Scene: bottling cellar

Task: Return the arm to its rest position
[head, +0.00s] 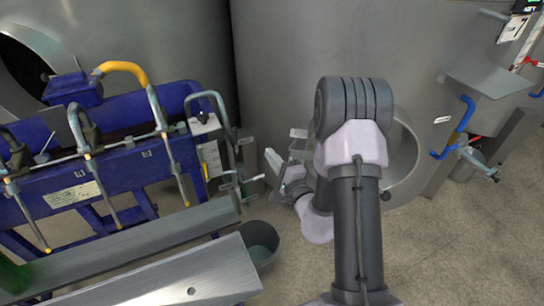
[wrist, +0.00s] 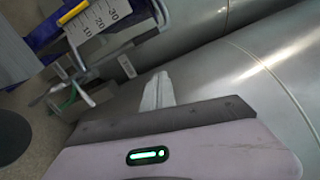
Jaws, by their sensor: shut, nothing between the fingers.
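My arm rises from the bottom of the head view and bends over at the elbow. My gripper (head: 273,161) shows small and partly hidden to the left of the arm, in front of the steel tanks. In the wrist view the fingers of my gripper (wrist: 157,88) are pressed together and hold nothing. They hang free, apart from the things around them as far as I can tell.
A blue filling machine (head: 75,181) with several spouts stands at the left. Large steel tanks (head: 275,60) stand behind. A grey bucket (head: 262,243) sits on the floor by metal rails (head: 160,275). A steel unit with blue handles (head: 485,95) is at right. Floor at lower right is clear.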

